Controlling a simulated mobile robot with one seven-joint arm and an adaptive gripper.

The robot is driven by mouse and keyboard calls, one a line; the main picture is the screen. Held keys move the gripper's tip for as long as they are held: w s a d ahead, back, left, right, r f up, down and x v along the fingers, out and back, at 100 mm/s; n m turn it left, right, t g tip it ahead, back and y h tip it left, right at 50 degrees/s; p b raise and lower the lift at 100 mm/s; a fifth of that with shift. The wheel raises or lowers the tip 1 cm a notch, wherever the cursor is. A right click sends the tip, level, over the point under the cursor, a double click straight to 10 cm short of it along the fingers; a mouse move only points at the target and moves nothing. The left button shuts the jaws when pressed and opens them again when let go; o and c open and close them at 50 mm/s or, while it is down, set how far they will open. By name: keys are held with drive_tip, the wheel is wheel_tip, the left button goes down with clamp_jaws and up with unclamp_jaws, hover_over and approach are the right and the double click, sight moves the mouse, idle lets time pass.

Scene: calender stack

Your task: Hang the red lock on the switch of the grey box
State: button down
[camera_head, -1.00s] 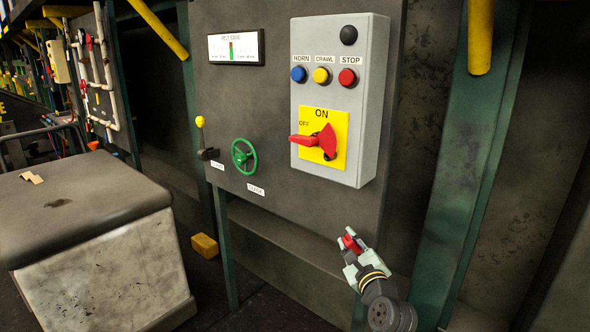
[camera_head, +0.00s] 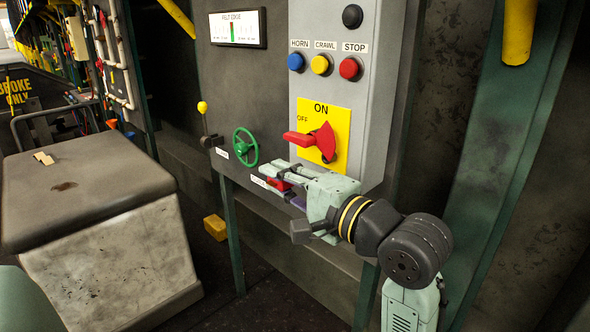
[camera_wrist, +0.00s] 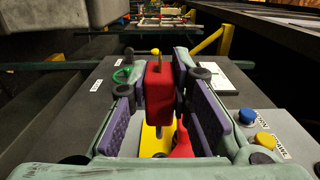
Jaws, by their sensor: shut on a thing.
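My gripper (camera_head: 283,186) is just below and in front of the red switch (camera_head: 318,141) of the grey box (camera_head: 377,95). It is shut on the red lock (camera_head: 279,184), which is mostly hidden by the fingers in the head view. In the wrist view the red lock (camera_wrist: 160,92) sits between the purple finger pads, with part of the switch (camera_wrist: 183,146) and the yellow plate (camera_wrist: 152,142) visible beyond and below it. The switch handle points left, towards OFF. The lock is apart from the switch in the head view; its shackle cannot be made out clearly.
Blue, yellow and red buttons (camera_head: 349,69) sit above the switch. A green handwheel (camera_head: 246,147) and a yellow-knobbed lever (camera_head: 203,108) are on the dark panel to the left. A grey block (camera_head: 85,200) stands at lower left, with a small yellow block (camera_head: 215,227) on the floor.

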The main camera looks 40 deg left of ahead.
drive_tip(key=shift+s, duration=0.15)
drive_tip(key=shift+r, duration=0.1)
drive_tip(key=shift+d+p, duration=0.1)
drive_tip(key=shift+p, duration=0.25)
drive_tip(key=shift+w+d+p, duration=0.15)
drive_tip(key=shift+w+p, duration=0.35)
drive_tip(key=shift+w, duration=1.55)
